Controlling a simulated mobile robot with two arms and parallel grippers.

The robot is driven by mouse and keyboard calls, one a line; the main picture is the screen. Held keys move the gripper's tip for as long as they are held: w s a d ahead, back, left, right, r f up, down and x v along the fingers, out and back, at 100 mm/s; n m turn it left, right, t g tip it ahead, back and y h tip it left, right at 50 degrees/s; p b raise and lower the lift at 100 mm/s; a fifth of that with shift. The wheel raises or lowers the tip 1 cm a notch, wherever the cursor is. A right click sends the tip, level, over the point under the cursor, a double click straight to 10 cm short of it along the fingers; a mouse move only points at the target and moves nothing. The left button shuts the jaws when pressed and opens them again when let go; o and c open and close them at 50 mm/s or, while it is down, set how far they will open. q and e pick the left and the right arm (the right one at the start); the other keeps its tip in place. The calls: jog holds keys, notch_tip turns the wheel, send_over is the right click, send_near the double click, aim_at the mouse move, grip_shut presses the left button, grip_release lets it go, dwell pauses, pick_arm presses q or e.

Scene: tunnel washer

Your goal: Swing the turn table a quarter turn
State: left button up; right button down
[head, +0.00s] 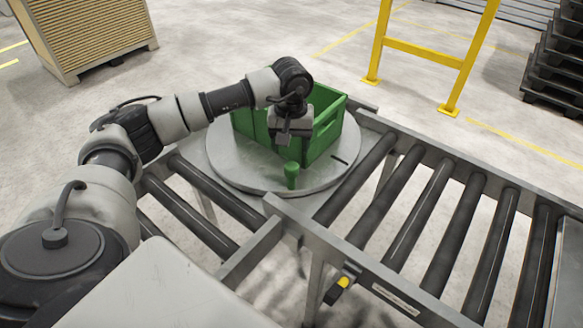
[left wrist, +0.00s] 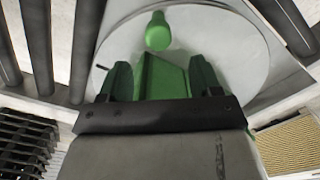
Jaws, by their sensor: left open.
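The turn table (head: 232,168) is a round grey disc set between roller tracks. A green crate (head: 326,134) stands on it. A short green knob (head: 291,175) stands upright near the disc's front edge. My left gripper (head: 284,138) points down over the crate's near side, behind the knob. In the left wrist view the gripper (left wrist: 160,68) has its two fingers apart, with a green crate part (left wrist: 160,78) showing between them. The knob (left wrist: 158,31) shows beyond the fingertips, apart from them. I cannot tell whether the fingers touch the crate. My right gripper is in neither view.
Roller tracks run to the right (head: 435,205) and to the near left (head: 190,212) of the disc. A yellow and black device (head: 341,288) sits on the near frame. A yellow barrier (head: 425,52), a stacked pallet load (head: 88,28) and black pallets (head: 560,60) stand behind on the floor.

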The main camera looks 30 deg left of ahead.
aim_at(291, 165)
pick_arm(q)
notch_tip(291, 165, down, 9)
jog(key=p, duration=0.2)
jog(key=shift+d+r+p, duration=0.15)
jog(key=shift+r+p, duration=0.05)
jog(key=shift+p, duration=0.15)
jog(key=shift+f, duration=0.6)
jog(key=c, duration=0.4)
grip_shut()
